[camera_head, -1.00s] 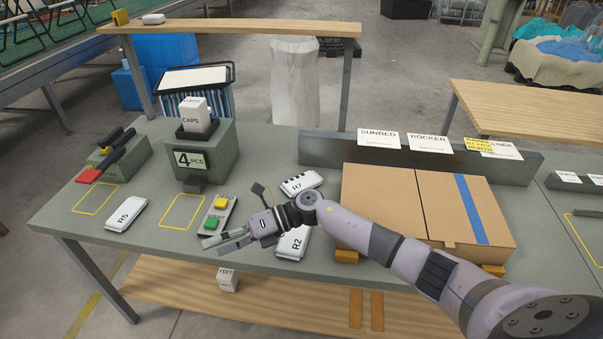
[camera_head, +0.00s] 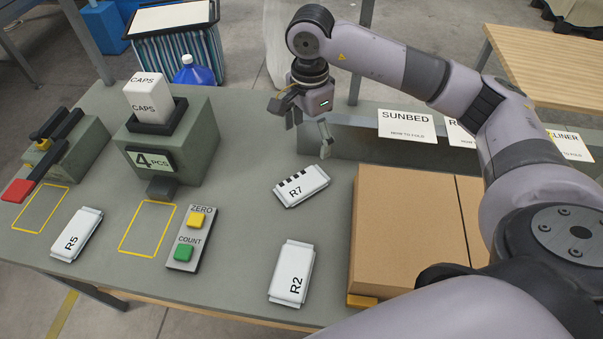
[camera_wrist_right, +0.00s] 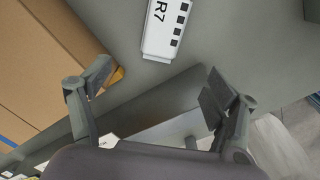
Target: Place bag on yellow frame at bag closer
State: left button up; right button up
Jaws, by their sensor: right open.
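The bag closer (camera_head: 66,143) with its red-ended lever stands at the far left of the table. The yellow frame (camera_head: 62,207) in front of it is empty. Three white bags lie flat: R5 (camera_head: 77,234) right of that frame, R7 (camera_head: 301,186) near the middle, and R2 (camera_head: 292,273) nearer the front. My right gripper (camera_head: 308,127) is open and empty, above the back of the table beyond R7. In the right wrist view R7 (camera_wrist_right: 165,28) lies ahead of the open fingers (camera_wrist_right: 158,86), apart from them. My left gripper is not in view.
A caps dispenser (camera_head: 192,128) marked 4 PCS stands behind a second yellow frame (camera_head: 121,247), also empty. A button panel (camera_head: 189,239) is beside it. A cardboard box (camera_head: 400,240) fills the right side. The table between R7 and the panel is clear.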

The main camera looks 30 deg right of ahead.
notch_tip(320, 180, down, 6)
jog(key=r+p, duration=0.1)
jog(key=p, duration=0.1)
send_over(303, 182)
jog(key=f, duration=0.5)
jog(key=shift+s+d, duration=0.35)
jog(key=shift+d, duration=0.05)
jog(key=shift+f, duration=0.4)
jog(key=shift+w+a+f+p, duration=0.1)
jog(key=shift+a+f+p, duration=0.05)
jog(key=shift+f+p, duration=0.3)
jog(key=f, duration=0.1)
jog(key=f+p, duration=0.1)
jog(key=f, duration=0.1)
jog(key=shift+w+a+f, duration=0.2)
jog(key=shift+w+f, duration=0.05)
jog(key=shift+f, duration=0.4)
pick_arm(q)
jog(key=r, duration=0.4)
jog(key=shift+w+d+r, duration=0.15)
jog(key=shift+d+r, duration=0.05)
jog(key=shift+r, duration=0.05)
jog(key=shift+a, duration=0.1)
pick_arm(e)
jog(key=c, duration=1.2)
